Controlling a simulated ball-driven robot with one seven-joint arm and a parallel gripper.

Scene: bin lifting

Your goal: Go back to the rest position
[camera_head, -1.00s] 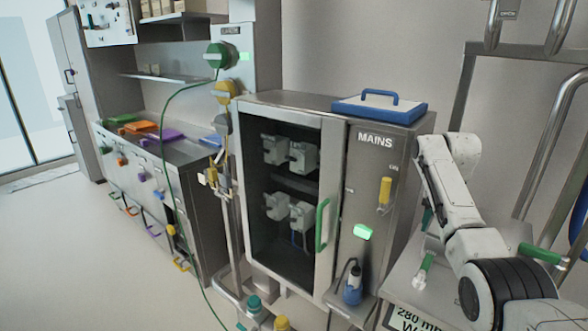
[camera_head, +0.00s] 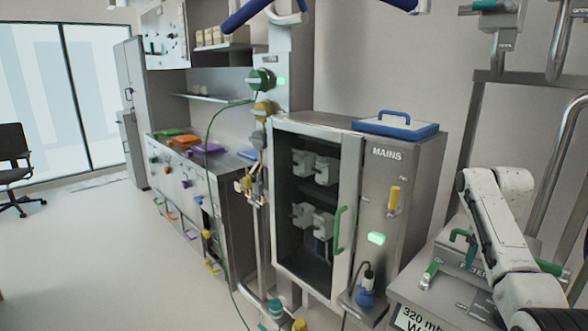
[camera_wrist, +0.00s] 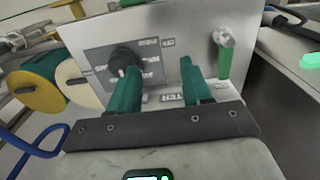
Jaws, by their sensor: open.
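My gripper (camera_wrist: 160,70) shows in the wrist view with two green fingers apart and nothing between them. It faces a grey panel (camera_wrist: 201,32) with a black round knob (camera_wrist: 126,60) and a green-handled lever (camera_wrist: 223,55). I cannot tell whether the fingers touch the panel. In the head view my white arm is bent at the right, above a grey console (camera_head: 440,290). The gripper end there is largely hidden behind the arm.
A steel cabinet marked MAINS (camera_head: 396,175) stands left of the arm, with a blue-edged lid (camera_head: 396,125) on top. Metal pipes (camera_head: 556,150) rise at the right. Yellow and white reels (camera_wrist: 55,82) lie left in the wrist view. Open floor (camera_head: 90,260) spreads at the left.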

